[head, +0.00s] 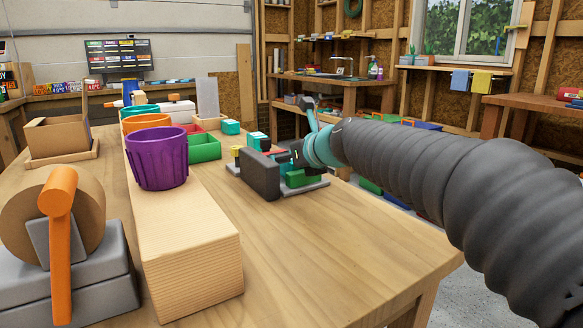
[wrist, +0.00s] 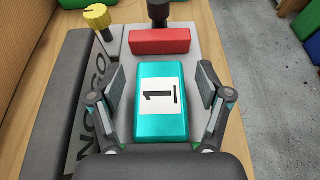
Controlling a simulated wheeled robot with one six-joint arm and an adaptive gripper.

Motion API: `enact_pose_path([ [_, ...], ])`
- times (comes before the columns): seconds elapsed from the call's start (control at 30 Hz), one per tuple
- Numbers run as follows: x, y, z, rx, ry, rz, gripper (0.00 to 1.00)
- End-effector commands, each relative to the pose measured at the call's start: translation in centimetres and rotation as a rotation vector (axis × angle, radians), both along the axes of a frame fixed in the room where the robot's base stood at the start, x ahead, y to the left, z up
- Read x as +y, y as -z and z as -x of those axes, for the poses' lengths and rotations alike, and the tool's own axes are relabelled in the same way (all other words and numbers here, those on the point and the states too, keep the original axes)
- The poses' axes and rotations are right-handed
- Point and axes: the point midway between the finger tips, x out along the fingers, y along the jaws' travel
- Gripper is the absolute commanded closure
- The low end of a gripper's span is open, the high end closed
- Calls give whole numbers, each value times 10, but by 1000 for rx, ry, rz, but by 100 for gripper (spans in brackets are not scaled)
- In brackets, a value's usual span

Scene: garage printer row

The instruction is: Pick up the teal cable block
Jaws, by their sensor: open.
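The teal cable block (wrist: 160,108) lies on a grey fixture plate in the wrist view, with a white label marked "1" on its top. My gripper (wrist: 161,84) is open, with one finger on each side of the block and a visible gap on both sides. The fingers are apart from the block. In the head view my gripper end (head: 298,150) is low over the fixture; the dark upright plate and my arm make the block hard to make out there.
The fixture has a dark grey wall (head: 259,175) to the left, a red bar (wrist: 160,41) beyond the block and a yellow knob (wrist: 97,17). A purple cup (head: 157,160) stands on a wooden beam (head: 190,240). The near right tabletop (head: 330,240) is clear.

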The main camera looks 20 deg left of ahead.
Motion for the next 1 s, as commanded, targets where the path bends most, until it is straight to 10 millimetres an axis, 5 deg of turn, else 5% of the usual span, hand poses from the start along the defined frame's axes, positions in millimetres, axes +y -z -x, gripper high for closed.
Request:
enact_pose_path([
  [0.13,0,0,0,0,0,0,25],
  [0.37,0,0,0,0,0,0,83],
  [0.47,0,0,0,0,0,0,95],
  [0.77,0,-4,0,-1,0,1,95],
  [1.0,0,-31,0,-2,0,-1,95],
])
